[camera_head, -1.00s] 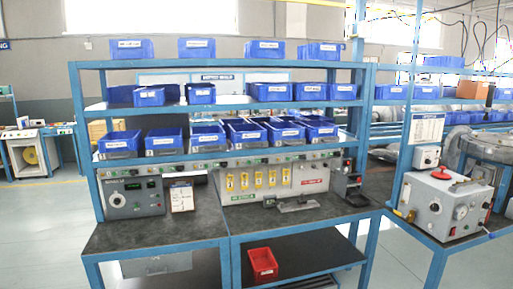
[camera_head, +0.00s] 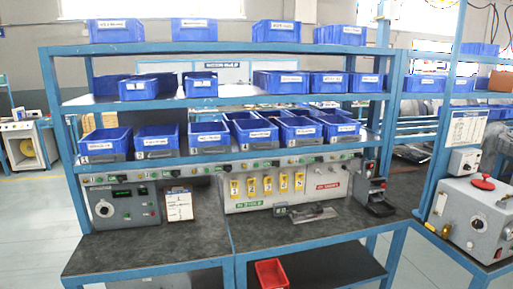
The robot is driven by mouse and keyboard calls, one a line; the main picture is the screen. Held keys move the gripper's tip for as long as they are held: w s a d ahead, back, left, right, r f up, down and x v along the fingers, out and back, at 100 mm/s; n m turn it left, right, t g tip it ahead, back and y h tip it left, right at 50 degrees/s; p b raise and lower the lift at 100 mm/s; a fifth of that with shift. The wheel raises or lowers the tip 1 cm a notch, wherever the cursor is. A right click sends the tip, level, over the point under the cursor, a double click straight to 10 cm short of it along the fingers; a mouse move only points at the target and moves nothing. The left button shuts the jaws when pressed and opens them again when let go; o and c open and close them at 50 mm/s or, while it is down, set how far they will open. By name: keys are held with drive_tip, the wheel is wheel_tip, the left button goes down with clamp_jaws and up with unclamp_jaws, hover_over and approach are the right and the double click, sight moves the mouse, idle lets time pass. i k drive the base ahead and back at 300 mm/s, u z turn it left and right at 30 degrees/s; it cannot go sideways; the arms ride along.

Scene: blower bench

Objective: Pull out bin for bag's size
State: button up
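Several blue bins with white labels stand on three shelf levels of a blue rack. The lowest row holds a bin at the far left (camera_head: 106,144), one beside it (camera_head: 157,142), and more to the right, such as this bin (camera_head: 209,138). The middle shelf holds bins such as this one (camera_head: 146,88) and this one (camera_head: 281,82). The top shelf holds bins such as this one (camera_head: 194,31). The label texts are too small to read, so I cannot tell which bin is for the bag's size. My gripper is not in view.
The workbench top (camera_head: 150,245) has bare room in front. A red bin (camera_head: 271,274) is on the lower shelf. A grey machine (camera_head: 475,215) stands at right.

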sight(255, 134)
drive_tip(key=u, duration=0.55)
drive_tip(key=i, duration=0.85)
drive_tip(key=u, duration=0.5)
